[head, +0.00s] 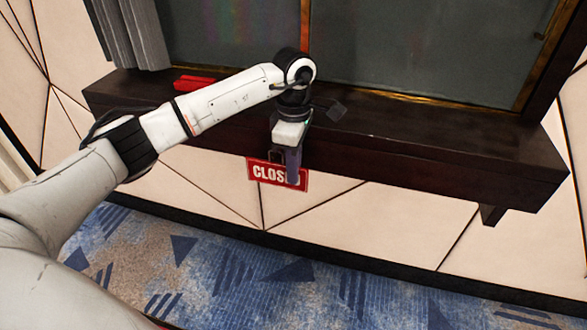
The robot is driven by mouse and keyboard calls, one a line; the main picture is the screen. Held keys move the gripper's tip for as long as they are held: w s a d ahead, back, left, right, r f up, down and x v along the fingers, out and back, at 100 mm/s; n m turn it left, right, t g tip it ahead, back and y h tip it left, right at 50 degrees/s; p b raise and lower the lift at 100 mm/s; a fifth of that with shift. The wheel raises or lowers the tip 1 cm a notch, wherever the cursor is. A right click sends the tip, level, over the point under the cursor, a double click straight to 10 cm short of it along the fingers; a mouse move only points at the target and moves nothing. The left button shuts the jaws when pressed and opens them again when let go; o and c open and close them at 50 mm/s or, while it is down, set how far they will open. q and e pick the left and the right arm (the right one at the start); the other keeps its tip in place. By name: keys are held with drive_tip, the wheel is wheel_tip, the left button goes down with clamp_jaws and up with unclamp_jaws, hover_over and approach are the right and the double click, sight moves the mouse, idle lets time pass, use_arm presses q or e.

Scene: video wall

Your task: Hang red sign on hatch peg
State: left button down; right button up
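The red sign (265,173) with white lettering that starts "CLOS" is in front of the dark shelf's front face, near its lower edge, tilted slightly down to the right. A small dark loop shows at its top. My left gripper (293,167) points down over the sign's right part and hides the last letters. Its fingers look shut on the sign, with one finger in front of it. The hatch peg cannot be made out; the gripper and loop cover that area. My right gripper is not in view.
The dark wooden shelf (440,150) runs under a dark glass pane (400,50) with a gold frame. A red object (193,83) lies on the shelf at the left. Grey curtain folds (135,35) hang at the upper left. Blue patterned carpet (230,280) lies below.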

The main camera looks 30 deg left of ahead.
use_arm(q)
drive_tip(key=c, duration=1.4)
unclamp_jaws()
drive_tip(key=shift+r, duration=0.2)
drive_tip(key=shift+w+r+p, duration=0.1)
drive_tip(key=shift+r+p, duration=2.65)
drive_tip(key=shift+r, duration=1.25)
drive_tip(key=shift+f, duration=0.1)
